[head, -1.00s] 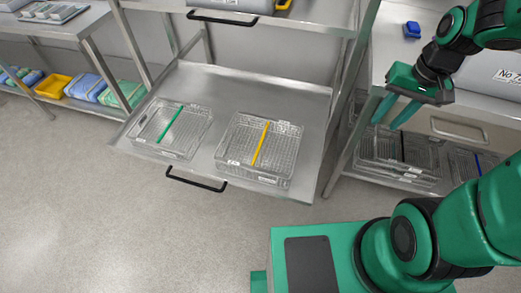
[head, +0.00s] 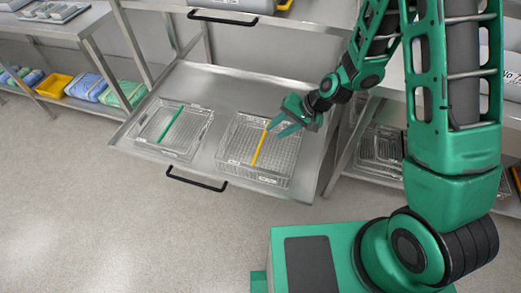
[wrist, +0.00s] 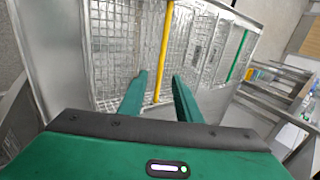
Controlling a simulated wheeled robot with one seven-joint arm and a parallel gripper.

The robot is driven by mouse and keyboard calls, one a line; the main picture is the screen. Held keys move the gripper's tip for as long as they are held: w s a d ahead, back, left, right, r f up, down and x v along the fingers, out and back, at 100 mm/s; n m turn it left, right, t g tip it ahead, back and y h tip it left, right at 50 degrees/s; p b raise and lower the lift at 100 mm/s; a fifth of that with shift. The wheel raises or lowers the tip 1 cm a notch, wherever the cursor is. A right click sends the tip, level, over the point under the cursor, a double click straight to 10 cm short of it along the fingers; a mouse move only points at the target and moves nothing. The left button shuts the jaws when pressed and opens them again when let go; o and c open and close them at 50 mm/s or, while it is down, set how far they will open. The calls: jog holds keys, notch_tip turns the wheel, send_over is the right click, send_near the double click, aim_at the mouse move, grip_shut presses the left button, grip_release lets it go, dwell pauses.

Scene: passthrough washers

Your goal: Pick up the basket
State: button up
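Two wire mesh baskets sit side by side on a pulled-out steel tray (head: 225,84). The right basket (head: 238,150) has a yellow bar (head: 259,148) across it; the left basket (head: 150,128) has a green bar (head: 171,125). My gripper (head: 282,128) is over the right part of the yellow-bar basket, with fingers apart and nothing between them. In the wrist view the open fingers (wrist: 160,98) point toward the yellow bar (wrist: 163,55), which shows between the fingertips. The green-bar basket (wrist: 228,50) is farther right there. I cannot tell whether the fingers touch the basket.
The tray has a black front handle (head: 196,180). A steel post and shelf with more wire baskets (head: 380,150) stand to the right, close to my arm. An upper shelf edge with a black handle (head: 222,17) hangs behind. The floor (head: 90,220) in front is clear.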

aim_at(263, 139)
jog(key=shift+x, duration=5.05)
jog(key=shift+w+r, duration=0.1)
grip_shut()
